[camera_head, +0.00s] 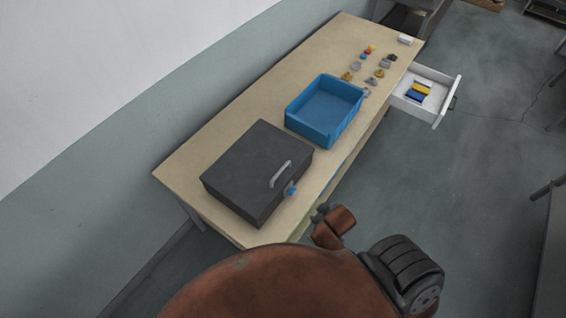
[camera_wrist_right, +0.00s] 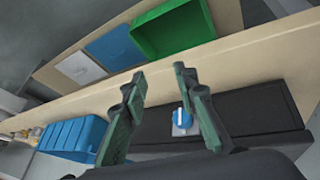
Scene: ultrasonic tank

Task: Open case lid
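The dark grey case (camera_head: 250,165) stands on the near part of the wooden bench, and its lid is closed flat. A light grey handle (camera_head: 280,174) lies on the lid, and a blue knob (camera_head: 290,189) is on the case's right side. My right gripper (camera_head: 319,212) is just off the bench edge, to the right of and below the knob. In the right wrist view my right gripper (camera_wrist_right: 158,82) is open and empty. The case (camera_wrist_right: 255,112) and the knob (camera_wrist_right: 183,117) show beyond its fingers, with the knob between them. My left gripper is not in view.
A blue open bin (camera_head: 326,108) stands on the bench behind the case. Several small coloured parts lie farther back. An open white drawer (camera_head: 440,104) sticks out at the right. A green bin (camera_wrist_right: 172,30) is on the shelf below.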

